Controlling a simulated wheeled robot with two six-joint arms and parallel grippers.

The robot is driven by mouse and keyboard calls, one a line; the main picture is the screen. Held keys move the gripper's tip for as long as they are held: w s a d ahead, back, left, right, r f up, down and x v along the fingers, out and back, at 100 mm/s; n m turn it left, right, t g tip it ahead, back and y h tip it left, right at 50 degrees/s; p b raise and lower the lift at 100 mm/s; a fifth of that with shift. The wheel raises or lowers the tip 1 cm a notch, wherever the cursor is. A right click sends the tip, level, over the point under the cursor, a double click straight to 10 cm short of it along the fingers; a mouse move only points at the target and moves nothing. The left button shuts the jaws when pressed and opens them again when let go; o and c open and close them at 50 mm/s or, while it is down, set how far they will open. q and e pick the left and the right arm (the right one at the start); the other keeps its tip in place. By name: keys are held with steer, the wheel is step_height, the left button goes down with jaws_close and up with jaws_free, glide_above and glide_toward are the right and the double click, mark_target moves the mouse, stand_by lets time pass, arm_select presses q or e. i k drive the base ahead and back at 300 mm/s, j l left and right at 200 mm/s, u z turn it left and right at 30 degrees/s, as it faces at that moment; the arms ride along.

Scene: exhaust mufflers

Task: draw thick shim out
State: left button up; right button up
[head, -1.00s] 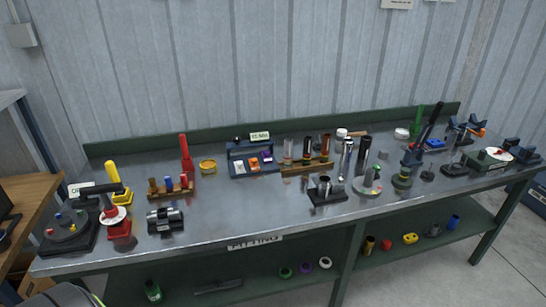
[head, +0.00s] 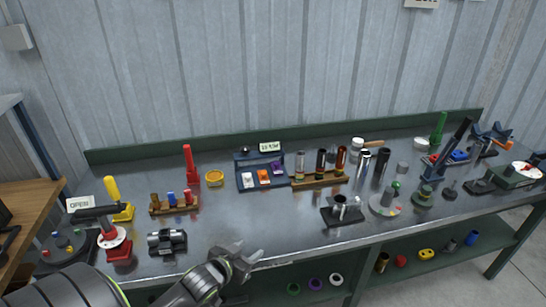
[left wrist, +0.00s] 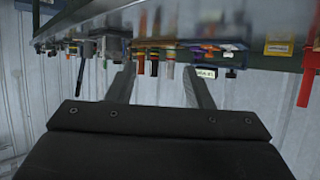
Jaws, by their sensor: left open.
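A dark blue holder (head: 262,179) stands at the back middle of the bench, with white (head: 248,181), orange (head: 264,177) and purple (head: 277,171) pieces in it. They may be the shims; I cannot tell which is thick. My left gripper (head: 252,258) is open and empty at the bench's front edge, well in front of the holder. In the left wrist view, its spread fingers (left wrist: 160,88) have nothing between them, and the bench appears upside down. My right gripper does not show.
A wooden rack (head: 318,179) with several tubes stands right of the holder. A yellow tin (head: 214,178) and a red upright tool (head: 191,164) stand left of it. A dark clamp block (head: 167,241) sits front left. The bench (head: 255,215) is clear between gripper and holder.

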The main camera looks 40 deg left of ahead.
mark_target(278, 171)
steer(key=i+j, duration=0.8)
steer(key=j, duration=0.25)
